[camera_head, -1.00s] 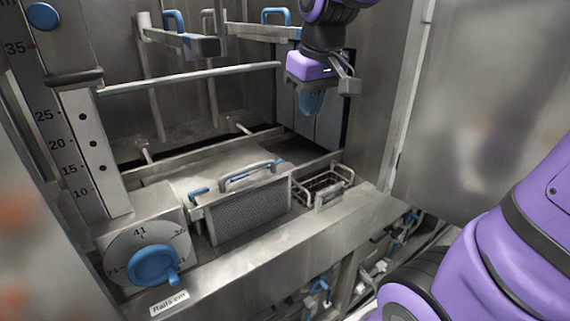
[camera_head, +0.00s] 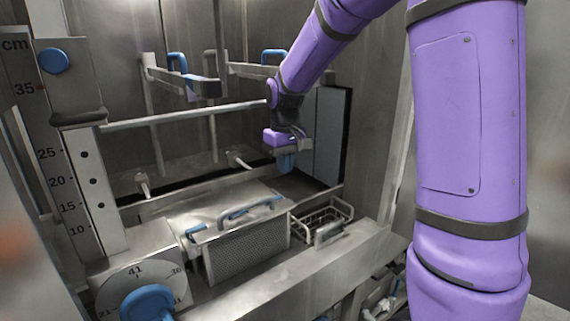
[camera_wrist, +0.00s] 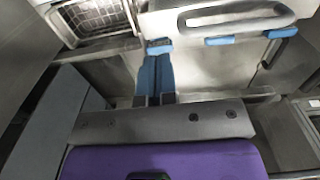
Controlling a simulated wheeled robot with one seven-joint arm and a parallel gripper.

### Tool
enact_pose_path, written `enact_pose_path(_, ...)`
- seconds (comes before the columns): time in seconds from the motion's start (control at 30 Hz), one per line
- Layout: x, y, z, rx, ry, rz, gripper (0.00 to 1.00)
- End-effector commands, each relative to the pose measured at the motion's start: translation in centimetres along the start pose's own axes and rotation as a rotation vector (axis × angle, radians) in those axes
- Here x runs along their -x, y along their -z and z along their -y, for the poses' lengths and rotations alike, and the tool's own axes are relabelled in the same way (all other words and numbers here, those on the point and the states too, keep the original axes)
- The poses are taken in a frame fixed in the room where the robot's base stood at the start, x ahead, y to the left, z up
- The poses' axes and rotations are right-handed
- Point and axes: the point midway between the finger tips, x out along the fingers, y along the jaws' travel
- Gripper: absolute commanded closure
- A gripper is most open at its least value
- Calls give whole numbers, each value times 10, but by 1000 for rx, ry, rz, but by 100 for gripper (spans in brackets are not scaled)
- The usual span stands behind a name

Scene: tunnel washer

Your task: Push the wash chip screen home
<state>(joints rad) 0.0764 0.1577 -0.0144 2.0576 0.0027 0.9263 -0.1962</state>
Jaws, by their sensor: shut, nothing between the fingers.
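The chip screen (camera_head: 245,252) is a grey box with a mesh front and a grey-and-blue handle (camera_head: 250,208) on top. It sits upright in the trough behind the front ledge. My gripper (camera_head: 287,168) is shut and empty, pointing down above and behind the screen's right end, apart from it in the head view. In the wrist view, its blue fingers (camera_wrist: 158,50) are together, close to a metal part with a looped handle (camera_wrist: 238,16). Whether they touch it, I cannot tell. The screen's underside and back are hidden.
A wire basket (camera_head: 322,222) stands right of the screen and shows in the wrist view (camera_wrist: 92,18). A horizontal bar (camera_head: 185,115) crosses the opening at left. A blue knob (camera_head: 148,303) and dial are at front left. A rail with a blue handle (camera_head: 273,55) hangs above.

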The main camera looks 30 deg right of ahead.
Motion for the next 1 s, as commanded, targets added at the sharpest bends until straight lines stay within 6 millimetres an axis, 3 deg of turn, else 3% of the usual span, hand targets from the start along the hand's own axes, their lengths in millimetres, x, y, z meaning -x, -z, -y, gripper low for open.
enact_pose_path(0.3,-61,-1,0,0,1,5,100)
enact_pose_path(0.5,-90,-1,0,0,1,3,100)
enact_pose_path(0.7,-104,0,0,0,0,1,100)
enact_pose_path(1.0,-106,0,0,0,0,0,100)
